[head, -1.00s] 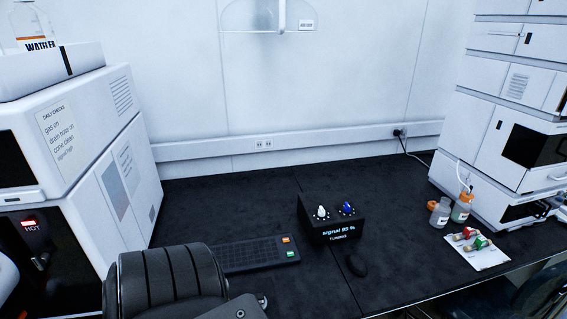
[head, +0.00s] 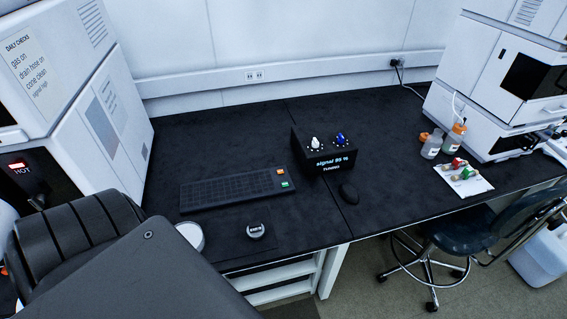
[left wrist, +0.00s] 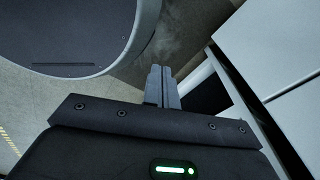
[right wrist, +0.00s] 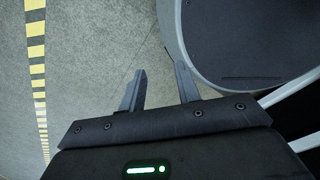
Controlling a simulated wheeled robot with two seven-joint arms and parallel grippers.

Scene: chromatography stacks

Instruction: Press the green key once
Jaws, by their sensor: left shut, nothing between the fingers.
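The green key (head: 285,184) is at the right end of a black keyboard (head: 230,189), just below an orange key (head: 280,172). The keyboard lies flat on the dark bench (head: 210,146). No gripper shows in the head view; only a dark part of my arm fills its lower left. In the left wrist view my left gripper (left wrist: 163,72) is shut with its fingers together and empty, above the floor beside my base. In the right wrist view my right gripper (right wrist: 157,73) is open and empty over the floor, with no key near it.
A small round object (head: 255,230) lies near the bench's front edge. Instruments flank both sides. A chair (head: 470,232) stands at right.

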